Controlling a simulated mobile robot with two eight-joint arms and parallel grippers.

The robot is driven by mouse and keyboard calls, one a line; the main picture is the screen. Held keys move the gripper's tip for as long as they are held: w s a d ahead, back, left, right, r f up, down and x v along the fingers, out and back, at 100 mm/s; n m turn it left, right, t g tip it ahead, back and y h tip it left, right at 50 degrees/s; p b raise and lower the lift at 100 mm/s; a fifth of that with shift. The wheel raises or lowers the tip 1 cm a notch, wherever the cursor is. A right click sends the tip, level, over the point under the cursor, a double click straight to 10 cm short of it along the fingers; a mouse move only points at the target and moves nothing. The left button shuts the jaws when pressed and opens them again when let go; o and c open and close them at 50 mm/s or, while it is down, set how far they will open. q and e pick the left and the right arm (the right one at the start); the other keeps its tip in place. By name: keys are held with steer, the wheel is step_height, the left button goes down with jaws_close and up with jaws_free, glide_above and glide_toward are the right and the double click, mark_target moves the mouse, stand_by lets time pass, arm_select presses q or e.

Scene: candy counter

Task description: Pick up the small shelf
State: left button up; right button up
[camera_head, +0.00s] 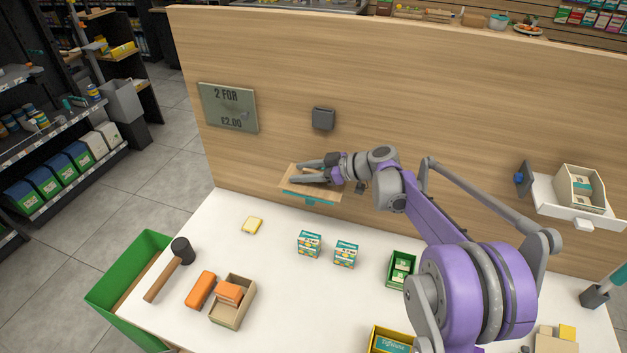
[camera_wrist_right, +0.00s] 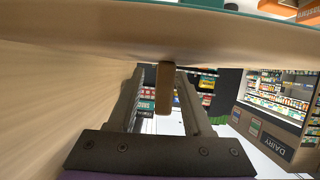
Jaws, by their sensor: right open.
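The small shelf (camera_head: 308,190) is a light wooden board with a teal strip on its front edge, set against the wooden panel above the counter. My right gripper (camera_head: 296,173) reaches in from the right, with its open fingers over the board in the head view. In the right wrist view a pale board (camera_wrist_right: 100,40), which looks like the shelf, spans the top. A narrow brown piece (camera_wrist_right: 165,88) shows between the open fingers; I cannot tell whether they touch it. My left gripper is out of view.
The wooden panel (camera_head: 290,60) rises close behind, with a price sign (camera_head: 229,108) and a grey box (camera_head: 324,118). The white counter (camera_head: 270,285) below holds small cartons (camera_head: 309,244), a mallet (camera_head: 169,270) and boxes. A white shelf (camera_head: 575,207) is at right.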

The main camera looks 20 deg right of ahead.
jaws_close()
steer(key=shift+s, duration=0.1)
steer(key=shift+r, duration=0.15)
